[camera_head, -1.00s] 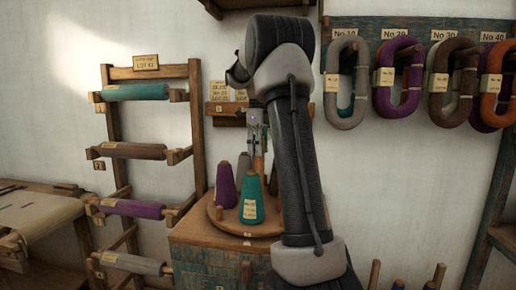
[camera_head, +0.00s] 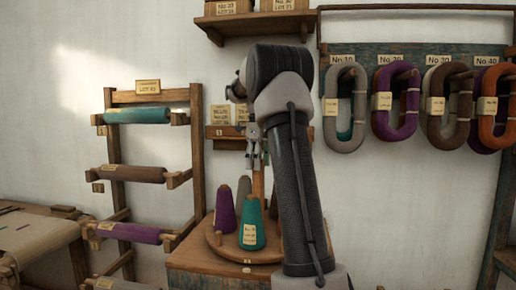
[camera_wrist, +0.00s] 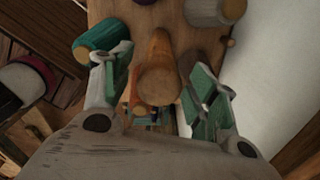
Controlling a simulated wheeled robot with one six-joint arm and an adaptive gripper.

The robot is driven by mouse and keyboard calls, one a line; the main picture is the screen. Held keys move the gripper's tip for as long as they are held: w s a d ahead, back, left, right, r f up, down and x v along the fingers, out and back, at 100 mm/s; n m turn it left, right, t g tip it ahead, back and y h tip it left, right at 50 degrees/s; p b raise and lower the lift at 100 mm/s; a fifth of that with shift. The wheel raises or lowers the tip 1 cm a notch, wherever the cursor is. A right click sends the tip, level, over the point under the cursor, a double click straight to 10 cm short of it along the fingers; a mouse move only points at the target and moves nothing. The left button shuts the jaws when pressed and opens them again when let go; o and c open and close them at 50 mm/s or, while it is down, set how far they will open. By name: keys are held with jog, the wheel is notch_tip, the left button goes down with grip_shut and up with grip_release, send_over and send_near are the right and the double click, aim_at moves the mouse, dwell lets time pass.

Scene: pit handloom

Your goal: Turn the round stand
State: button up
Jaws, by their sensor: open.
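The round stand (camera_head: 218,243) is a wooden disc on a chest, carrying a purple cone (camera_head: 225,210), a teal cone (camera_head: 251,225) and a grey cone (camera_head: 243,192). An upright wooden post (camera_head: 259,184) rises behind the teal cone. My gripper (camera_head: 254,150) points down above the post. In the wrist view my gripper (camera_wrist: 160,72) is open, with a finger on each side of a wooden post (camera_wrist: 158,70) seen from above. I cannot tell whether the fingers touch it. The teal cone (camera_wrist: 98,38) is beside the left finger. My arm hides the stand's right side.
A rack of yarn rolls (camera_head: 137,175) stands left of the chest (camera_head: 190,278). Looped hanks (camera_head: 397,100) hang on the right wall. A small shelf (camera_head: 225,131) is behind my gripper, and a higher shelf (camera_head: 255,25) is above.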

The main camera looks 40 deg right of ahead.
notch_tip(320, 180, up, 8)
jog(key=shift+r, duration=0.25)
dwell(0.5)
jog(key=shift+s+a+r+n, duration=0.15)
jog(key=shift+s+a+n, duration=0.05)
jog(key=shift+a+n, duration=0.15)
jog(key=s+a+f+n+t, duration=0.2)
jog(key=s+a+f+n, duration=0.1)
jog(key=s+a+n, duration=1.15)
jog(key=s+a+f+n+t, duration=0.1)
jog(key=s+a+f+n, duration=0.1)
jog(key=s+f+n, duration=0.4)
jog(key=s+a+f+n+t, duration=0.1)
jog(key=s+a+f+n, duration=0.2)
jog(key=s+f+n, duration=0.4)
jog(key=shift+a+f+n, duration=0.25)
jog(key=shift+f+n, duration=0.1)
jog(key=shift+n, duration=0.85)
